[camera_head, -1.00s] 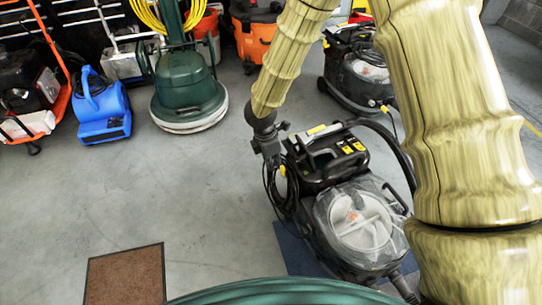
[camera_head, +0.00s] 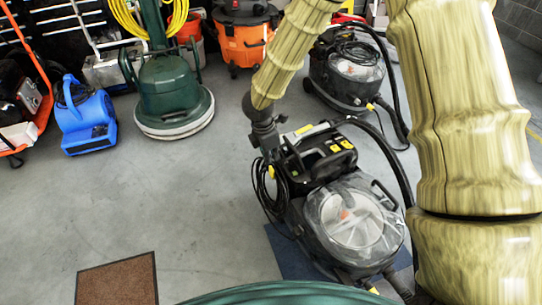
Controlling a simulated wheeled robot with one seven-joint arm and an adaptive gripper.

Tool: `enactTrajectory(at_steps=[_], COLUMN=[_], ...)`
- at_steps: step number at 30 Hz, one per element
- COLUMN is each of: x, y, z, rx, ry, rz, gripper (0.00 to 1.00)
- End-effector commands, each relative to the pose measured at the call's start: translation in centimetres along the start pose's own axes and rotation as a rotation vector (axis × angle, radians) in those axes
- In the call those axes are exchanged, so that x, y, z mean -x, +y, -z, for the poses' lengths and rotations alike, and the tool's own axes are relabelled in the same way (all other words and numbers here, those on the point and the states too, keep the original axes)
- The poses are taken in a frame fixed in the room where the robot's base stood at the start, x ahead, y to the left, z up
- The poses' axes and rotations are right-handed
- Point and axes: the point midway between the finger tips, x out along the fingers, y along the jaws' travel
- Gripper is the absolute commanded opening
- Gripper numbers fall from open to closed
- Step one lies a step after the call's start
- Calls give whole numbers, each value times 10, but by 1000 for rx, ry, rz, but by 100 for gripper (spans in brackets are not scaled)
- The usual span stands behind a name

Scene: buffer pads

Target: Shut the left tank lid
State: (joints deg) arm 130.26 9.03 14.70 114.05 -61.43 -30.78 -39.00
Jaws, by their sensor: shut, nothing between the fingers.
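The nearer black cleaning machine (camera_head: 318,170) stands at the centre right. Its clear domed tank lid (camera_head: 352,222) covers a round pale tank opening at its front; I cannot tell whether it sits fully flush. A second, similar machine (camera_head: 345,85) with a clear dome (camera_head: 360,72) stands behind it. Which dome is the left tank lid is not marked. My gripper (camera_head: 272,160) is shut and empty, pointing down at the nearer machine's rear left side, beside its coiled black cord (camera_head: 268,190). It is apart from the clear dome. Its fingertips are small and partly lost against the dark machine.
A blue blower (camera_head: 85,117), a green floor scrubber (camera_head: 172,95) and an orange vacuum (camera_head: 243,40) stand along the back left. A brown mat (camera_head: 117,280) lies at the front left. A black hose (camera_head: 398,165) arches on the nearer machine's right.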

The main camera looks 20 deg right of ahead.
Motion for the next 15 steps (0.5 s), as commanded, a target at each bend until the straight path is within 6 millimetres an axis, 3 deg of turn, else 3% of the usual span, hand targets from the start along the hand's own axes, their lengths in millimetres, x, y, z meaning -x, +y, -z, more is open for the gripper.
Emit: enactTrajectory(at_steps=[15], x=[6], y=[0], z=[-6], rx=[-2], ry=[55], rz=[2], gripper=[0])
